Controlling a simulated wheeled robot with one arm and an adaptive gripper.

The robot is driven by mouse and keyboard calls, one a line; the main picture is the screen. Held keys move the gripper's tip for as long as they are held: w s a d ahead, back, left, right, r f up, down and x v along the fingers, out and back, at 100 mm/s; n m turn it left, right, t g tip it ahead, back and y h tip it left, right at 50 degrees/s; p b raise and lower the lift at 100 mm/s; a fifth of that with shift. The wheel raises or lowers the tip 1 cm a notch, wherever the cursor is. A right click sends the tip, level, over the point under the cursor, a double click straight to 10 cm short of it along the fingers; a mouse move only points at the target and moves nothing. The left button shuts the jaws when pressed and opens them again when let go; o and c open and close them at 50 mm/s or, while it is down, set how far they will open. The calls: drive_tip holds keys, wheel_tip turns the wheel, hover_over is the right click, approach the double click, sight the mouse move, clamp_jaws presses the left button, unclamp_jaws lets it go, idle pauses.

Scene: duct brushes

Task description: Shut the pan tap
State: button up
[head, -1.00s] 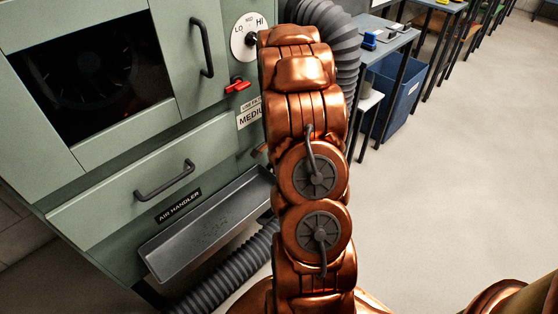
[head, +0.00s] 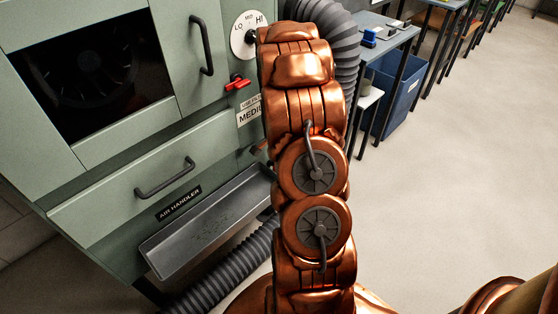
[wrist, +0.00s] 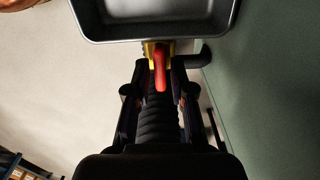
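The pan tap (wrist: 161,72) shows in the wrist view as a red lever on a yellow body, just under the grey drain pan (wrist: 155,36). The lever points down the picture, toward my gripper. My gripper (wrist: 162,86) is open, with its black fingers apart on either side of the lever. I cannot tell whether either finger touches it. In the head view the pan (head: 205,226) sticks out low from the air handler (head: 120,215). My arm covers the tap and my gripper there.
A ribbed hose (head: 225,272) runs under the pan. Another red handle (head: 238,84) sits on the cabinet front below a dial (head: 244,36). A dark pipe (wrist: 190,57) runs beside the tap to the green cabinet wall (wrist: 265,90). The floor (head: 450,170) at right is clear.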

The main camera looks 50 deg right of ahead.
drive_tip(key=shift+r, duration=0.1)
wheel_tip(320, 180, up, 12)
idle(0.5)
drive_tip(key=shift+s, duration=0.1)
idle(0.4)
